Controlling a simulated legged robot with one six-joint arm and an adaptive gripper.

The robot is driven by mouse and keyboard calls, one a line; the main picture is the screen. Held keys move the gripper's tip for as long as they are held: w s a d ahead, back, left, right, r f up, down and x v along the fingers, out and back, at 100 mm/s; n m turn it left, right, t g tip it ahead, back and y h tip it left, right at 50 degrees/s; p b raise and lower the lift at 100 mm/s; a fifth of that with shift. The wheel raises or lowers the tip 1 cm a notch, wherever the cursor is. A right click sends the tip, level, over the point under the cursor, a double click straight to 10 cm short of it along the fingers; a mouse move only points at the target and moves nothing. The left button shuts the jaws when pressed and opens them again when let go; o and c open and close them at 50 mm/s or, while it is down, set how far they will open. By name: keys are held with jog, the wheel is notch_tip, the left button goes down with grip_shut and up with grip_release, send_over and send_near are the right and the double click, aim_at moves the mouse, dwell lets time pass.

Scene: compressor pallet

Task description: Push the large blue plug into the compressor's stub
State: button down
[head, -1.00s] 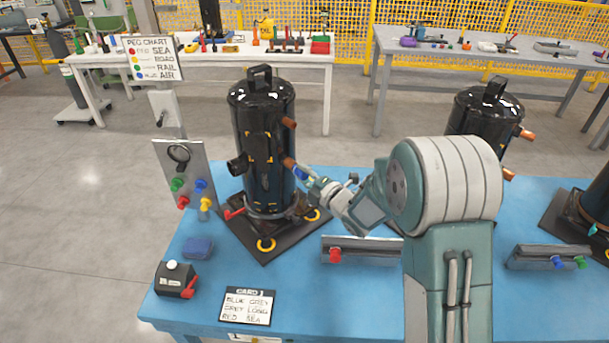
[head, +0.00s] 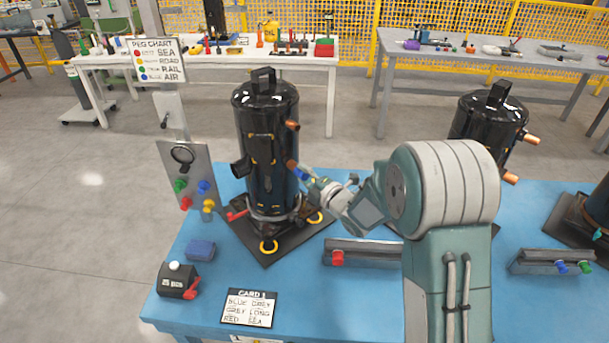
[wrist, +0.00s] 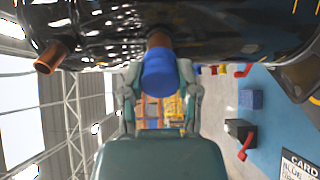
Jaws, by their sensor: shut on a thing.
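The black compressor (head: 268,128) stands upright on a dark base plate on the blue table. It fills the top of the wrist view (wrist: 230,28). A copper stub (wrist: 158,40) sticks out of its side toward my gripper. My gripper (head: 306,178) is beside the compressor's right side at that lower stub. In the wrist view my gripper (wrist: 158,80) is shut on the large blue plug (wrist: 160,70). The plug is in line with the stub and meets its end. I cannot tell how deep it sits. A second copper stub (wrist: 54,56) is bare.
A panel with coloured pegs (head: 188,178) stands left of the compressor. A blue block (head: 201,250), a dark box with a red lever (head: 178,281) and a card (head: 250,308) lie in front. A rail with a red plug (head: 362,252) is below my arm. Another compressor (head: 488,120) stands right.

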jog(key=shift+c, duration=1.3)
grip_release()
